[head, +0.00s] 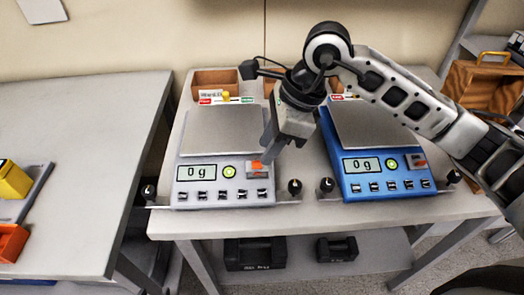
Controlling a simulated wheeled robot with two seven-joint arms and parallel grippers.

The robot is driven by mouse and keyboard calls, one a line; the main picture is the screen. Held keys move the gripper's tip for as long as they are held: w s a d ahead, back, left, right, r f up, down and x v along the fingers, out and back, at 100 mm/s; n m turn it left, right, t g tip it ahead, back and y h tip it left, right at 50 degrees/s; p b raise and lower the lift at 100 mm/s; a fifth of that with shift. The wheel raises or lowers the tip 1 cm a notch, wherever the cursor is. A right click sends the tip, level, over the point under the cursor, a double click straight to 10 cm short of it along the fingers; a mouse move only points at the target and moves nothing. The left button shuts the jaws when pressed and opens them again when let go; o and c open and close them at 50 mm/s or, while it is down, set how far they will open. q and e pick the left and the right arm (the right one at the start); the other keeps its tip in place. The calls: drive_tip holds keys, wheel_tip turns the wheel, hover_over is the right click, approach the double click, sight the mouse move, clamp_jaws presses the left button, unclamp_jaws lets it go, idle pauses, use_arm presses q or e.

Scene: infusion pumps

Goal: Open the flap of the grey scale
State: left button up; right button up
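The grey scale (223,148) stands on the left half of the middle table, with its plate at the back and a display reading 0 g. A small flap-like panel with an orange-red patch (257,168) sits at the right end of its front panel. My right gripper (266,160) points down from above at this panel, its fingertips at or just above the panel's upper edge. I cannot tell whether they touch it. The panel looks closed, though the fingers partly cover it. The gap between the fingers is not clear. My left gripper is not in view.
A blue scale (377,155) stands to the right, partly under my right arm. Black knobs (294,187) stand along the table's front. Wooden boxes (215,82) sit at the back. Black weights (255,253) lie on the shelf below. The left table (70,140) is mostly bare.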

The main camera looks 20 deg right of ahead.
sight(258, 162)
drive_tip(key=shift+x, duration=1.9)
